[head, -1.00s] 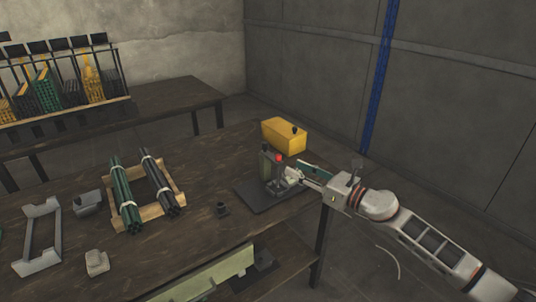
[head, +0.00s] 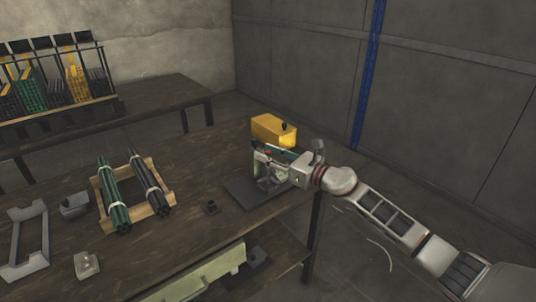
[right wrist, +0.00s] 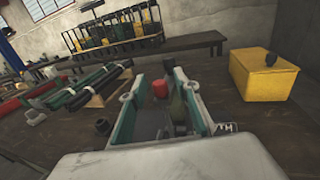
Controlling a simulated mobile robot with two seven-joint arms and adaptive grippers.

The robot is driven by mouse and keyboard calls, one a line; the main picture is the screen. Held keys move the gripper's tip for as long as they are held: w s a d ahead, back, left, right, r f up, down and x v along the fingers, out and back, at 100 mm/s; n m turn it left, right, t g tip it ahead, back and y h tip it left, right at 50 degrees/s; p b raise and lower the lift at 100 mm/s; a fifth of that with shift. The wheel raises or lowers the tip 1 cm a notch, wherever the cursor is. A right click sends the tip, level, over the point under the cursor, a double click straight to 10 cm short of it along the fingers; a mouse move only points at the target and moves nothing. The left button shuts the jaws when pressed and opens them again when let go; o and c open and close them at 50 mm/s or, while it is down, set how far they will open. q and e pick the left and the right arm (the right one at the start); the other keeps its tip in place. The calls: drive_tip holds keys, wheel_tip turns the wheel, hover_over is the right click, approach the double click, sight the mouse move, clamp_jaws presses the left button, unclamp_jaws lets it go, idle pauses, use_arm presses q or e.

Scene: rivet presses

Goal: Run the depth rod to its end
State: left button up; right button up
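A small rivet press stands on a dark base plate (head: 246,194) near the right end of the workbench. Its red knob (head: 268,153) shows in the head view, and the knob (right wrist: 160,90) also shows in the right wrist view with an olive-green upright part (right wrist: 178,106) beside it. My right gripper (head: 272,163) reaches in from the right over the press. In the right wrist view its two teal-lined fingers stand apart, with the red knob and green part appearing between them. I cannot tell whether they touch anything. The depth rod cannot be made out clearly. My left gripper is out of view.
A yellow box (head: 268,127) with a black knob stands right behind the press. A wooden rack (head: 153,208) of dark rods lies left, with a small black cup (head: 211,207) between. Grey fixtures (head: 28,240) sit farther left. A second table (head: 160,104) stands behind.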

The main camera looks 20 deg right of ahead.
sight(269, 151)
clamp_jaws()
drive_tip(key=shift+r+p, duration=0.95)
drive_tip(key=shift+r, duration=0.9)
drive_tip(key=shift+f, duration=0.1)
unclamp_jaws()
drive_tip(key=shift+f, duration=0.1)
drive_tip(key=shift+s+d, duration=0.1)
drive_tip(key=shift+d, duration=0.05)
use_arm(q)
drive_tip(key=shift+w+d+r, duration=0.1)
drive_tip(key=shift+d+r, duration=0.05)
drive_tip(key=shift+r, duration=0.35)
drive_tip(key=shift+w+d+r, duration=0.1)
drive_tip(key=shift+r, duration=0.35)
use_arm(e)
drive_tip(key=v, duration=1.1)
drive_tip(key=shift+s+d, duration=0.2)
drive_tip(key=shift+s, duration=0.15)
